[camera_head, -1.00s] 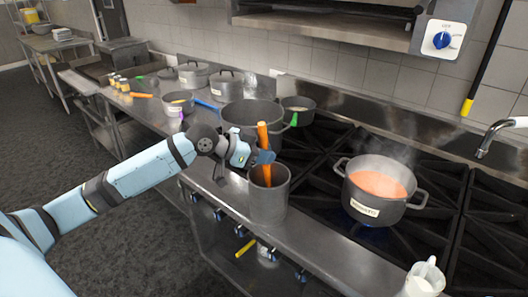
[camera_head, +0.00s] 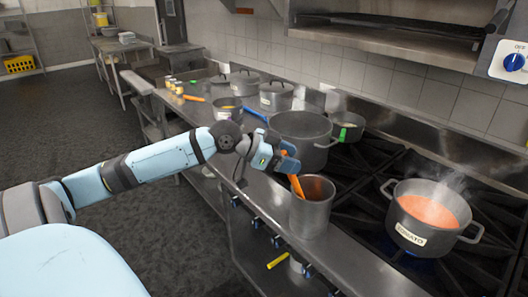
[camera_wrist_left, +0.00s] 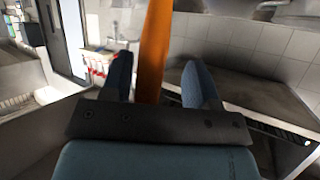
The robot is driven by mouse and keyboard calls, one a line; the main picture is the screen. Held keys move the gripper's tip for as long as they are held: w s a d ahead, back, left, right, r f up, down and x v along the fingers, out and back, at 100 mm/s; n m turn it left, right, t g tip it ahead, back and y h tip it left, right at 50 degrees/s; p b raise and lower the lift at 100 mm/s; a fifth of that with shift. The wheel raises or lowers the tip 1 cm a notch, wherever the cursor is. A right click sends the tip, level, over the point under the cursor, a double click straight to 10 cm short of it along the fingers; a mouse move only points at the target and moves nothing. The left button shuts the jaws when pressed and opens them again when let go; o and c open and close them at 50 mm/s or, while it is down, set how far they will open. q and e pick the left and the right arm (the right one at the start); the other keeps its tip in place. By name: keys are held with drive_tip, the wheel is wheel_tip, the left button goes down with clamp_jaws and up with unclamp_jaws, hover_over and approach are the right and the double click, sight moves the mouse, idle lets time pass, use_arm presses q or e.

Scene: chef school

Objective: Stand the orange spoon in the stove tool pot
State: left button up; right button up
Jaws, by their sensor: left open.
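The orange spoon (camera_head: 297,185) leans in the grey metal tool pot (camera_head: 312,213), tilted to the left against its rim. Its lower end is hidden inside the pot. My left gripper (camera_head: 287,163) is just above the pot's left rim, at the spoon's upper part, which it partly hides. In the left wrist view, the spoon's orange shaft (camera_wrist_left: 154,50) stands between the two blue fingers, which are spread apart with gaps beside it. My right gripper is not in view.
A large dark pot (camera_head: 302,130) stands behind the tool pot. A steaming pot of orange soup (camera_head: 425,235) sits on the burners at right. More lidded pots (camera_head: 276,96) and utensils line the counter at the back left. The steel counter's front edge runs below my arm.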

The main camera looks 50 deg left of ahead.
use_arm(q)
drive_tip(key=v, duration=0.7)
drive_tip(key=shift+s, duration=0.15)
drive_tip(key=shift+a, duration=0.15)
